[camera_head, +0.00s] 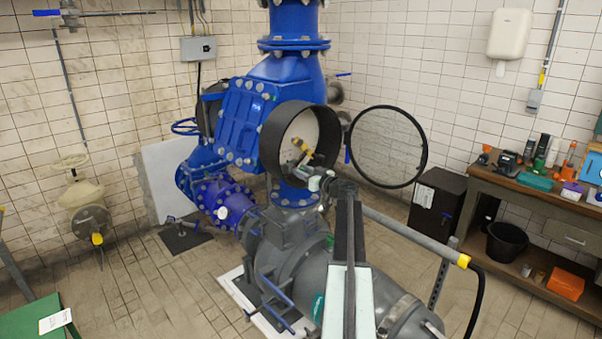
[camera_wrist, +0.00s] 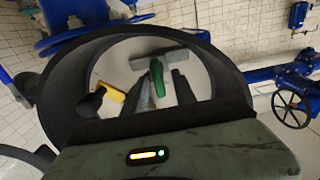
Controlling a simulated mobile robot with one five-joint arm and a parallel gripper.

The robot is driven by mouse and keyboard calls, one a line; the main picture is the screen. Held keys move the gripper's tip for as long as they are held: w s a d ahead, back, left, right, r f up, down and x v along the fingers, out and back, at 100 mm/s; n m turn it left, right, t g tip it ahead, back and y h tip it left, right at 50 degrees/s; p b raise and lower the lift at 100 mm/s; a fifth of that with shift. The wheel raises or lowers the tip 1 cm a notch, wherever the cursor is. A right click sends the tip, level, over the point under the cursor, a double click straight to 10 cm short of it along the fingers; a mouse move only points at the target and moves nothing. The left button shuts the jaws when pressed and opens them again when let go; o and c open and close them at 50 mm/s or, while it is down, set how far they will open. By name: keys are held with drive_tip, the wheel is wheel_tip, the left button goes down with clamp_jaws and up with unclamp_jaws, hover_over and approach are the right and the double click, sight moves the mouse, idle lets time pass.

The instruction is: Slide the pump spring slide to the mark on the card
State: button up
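A round black housing (camera_head: 270,142) with a pale inside stands at the front of the blue pump, and its glass cover (camera_head: 388,147) is swung open to the right. My gripper (camera_head: 303,165) reaches into its mouth. In the wrist view, my gripper's (camera_wrist: 162,75) two dark fingers are apart. A green handle (camera_wrist: 157,78) shows between the tips, nearer the left one, and I see no clear grip on it. A yellow piece (camera_wrist: 113,93) with a black knob is to the left; a grey bar lies behind. I cannot tell which part is the slide. No mark is readable.
A white card (camera_head: 55,320) lies on a green surface at lower left; I cannot tell whether it is the task's card. A workbench (camera_head: 540,195) with tools stands at the right, above a black bucket (camera_head: 506,243). Grey piping crosses beside my arm. The tiled floor at left is mostly clear.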

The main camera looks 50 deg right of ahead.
drive_tip(key=shift+c, duration=0.3)
clamp_jaws()
idle(1.1)
